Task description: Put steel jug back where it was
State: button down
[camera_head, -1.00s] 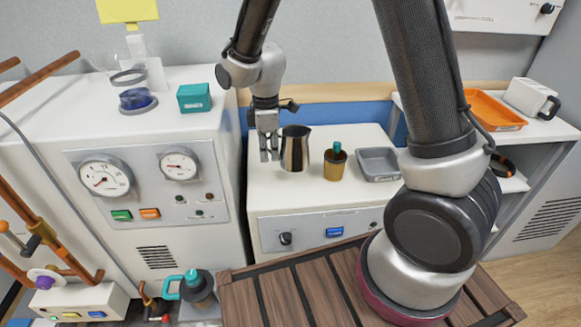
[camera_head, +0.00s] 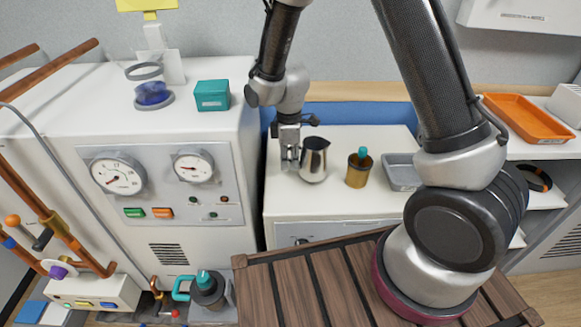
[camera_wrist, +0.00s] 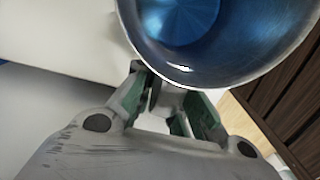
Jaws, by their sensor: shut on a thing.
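The steel jug (camera_head: 314,163) is upright over the white counter (camera_head: 285,200), just left of the brown bottle with a teal top (camera_head: 359,170). My gripper (camera_head: 290,158) is at the jug's left side, pointing down, and is shut on it. In the wrist view the jug's open mouth (camera_wrist: 215,45) fills the top, with its shiny inside showing. My gripper's fingers (camera_wrist: 172,112) meet at its near side, and the part they grip is mostly hidden. I cannot tell whether the jug's base touches the counter.
A grey tray (camera_head: 402,180) lies right of the bottle. The white gauge cabinet (camera_head: 165,135) stands close to the left of my gripper, with a teal box (camera_head: 212,95) on top. An orange tray (camera_head: 525,118) is on the right shelf. A slatted wooden surface (camera_head: 300,285) is in front.

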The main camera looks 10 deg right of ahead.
jog(key=shift+f, duration=1.35)
jog(key=shift+f, duration=0.15)
jog(key=c, duration=1.5)
grip_release()
